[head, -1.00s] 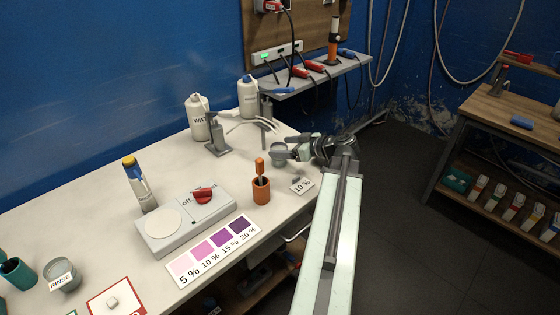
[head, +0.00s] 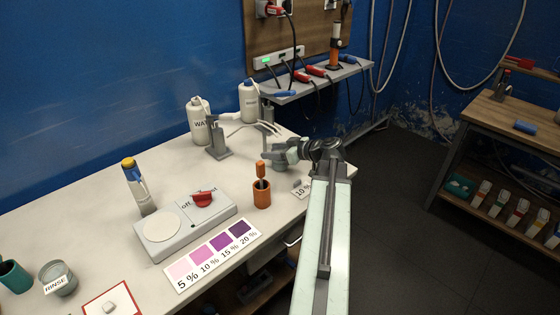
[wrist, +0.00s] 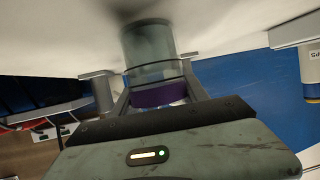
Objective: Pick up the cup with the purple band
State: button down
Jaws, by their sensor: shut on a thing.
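The cup with the purple band (wrist: 150,50) is a clear grey cup. In the wrist view it stands between the two fingers of my gripper (wrist: 146,68), its purple band (wrist: 158,96) on the side nearer the palm. My gripper is shut on it. In the head view the cup (head: 280,165) is small and partly hidden by my gripper (head: 278,156), near the table's far right edge. I cannot tell whether its base touches the table.
A grey dispenser stand (head: 217,142) and white bottles (head: 199,120) stand behind. A scale-like device (head: 186,222) is at the left.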

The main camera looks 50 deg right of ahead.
jog(key=shift+r, duration=0.1)
notch_tip(320, 180, up, 4)
jog(key=p, duration=0.4)
jog(key=s+d+p, duration=0.1)
jog(key=s+d, duration=0.2)
jog(key=s, duration=1.2)
jog(key=shift+s+r, duration=0.4)
jog(key=shift+d, duration=0.1)
